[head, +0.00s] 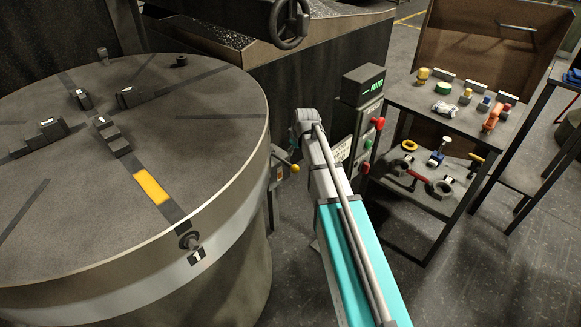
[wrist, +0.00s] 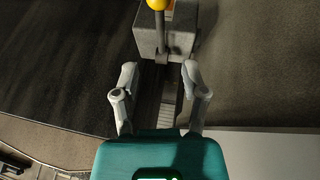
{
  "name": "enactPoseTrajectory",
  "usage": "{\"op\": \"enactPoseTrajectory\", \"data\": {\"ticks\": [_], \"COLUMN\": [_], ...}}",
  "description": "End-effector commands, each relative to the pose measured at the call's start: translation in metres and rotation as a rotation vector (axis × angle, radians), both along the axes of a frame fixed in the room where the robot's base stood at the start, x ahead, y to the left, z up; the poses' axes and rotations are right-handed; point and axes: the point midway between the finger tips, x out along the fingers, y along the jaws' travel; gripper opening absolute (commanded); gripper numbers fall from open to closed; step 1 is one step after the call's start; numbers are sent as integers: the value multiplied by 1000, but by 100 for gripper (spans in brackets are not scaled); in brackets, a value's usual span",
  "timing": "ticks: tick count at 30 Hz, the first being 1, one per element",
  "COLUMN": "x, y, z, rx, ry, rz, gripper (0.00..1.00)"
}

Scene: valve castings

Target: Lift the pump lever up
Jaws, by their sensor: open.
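The pump lever shows as a yellow ball knob (head: 295,168) on a short arm, beside the round table in the head view. In the wrist view the knob (wrist: 157,4) is cut by the top edge, above a grey block (wrist: 165,38) with a dark bar down its front. My gripper (wrist: 160,72) is open and empty, its two fingers on either side of the line below the block. The fingers look apart from the lever; the depth gap is hard to judge. In the head view my arm hides most of the gripper.
The large round table (head: 80,215) with several small dark blocks fills the left. A control post with a green display (head: 368,84) and red and green knobs stands right of my arm. A two-tier bench (head: 440,118) with coloured parts is farther right. Floor is clear between.

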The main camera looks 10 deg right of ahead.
Motion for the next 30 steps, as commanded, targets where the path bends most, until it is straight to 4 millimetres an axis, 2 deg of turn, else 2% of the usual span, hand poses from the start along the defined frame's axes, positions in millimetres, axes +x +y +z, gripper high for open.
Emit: {"op": "enactPoseTrajectory", "data": {"ticks": [14, 30], "x": [1, 17], "y": [-1, 1], "z": [-3, -39], "rx": [0, 0], "ry": [0, 0], "rz": [-1, -2], "gripper": [57, 57]}}
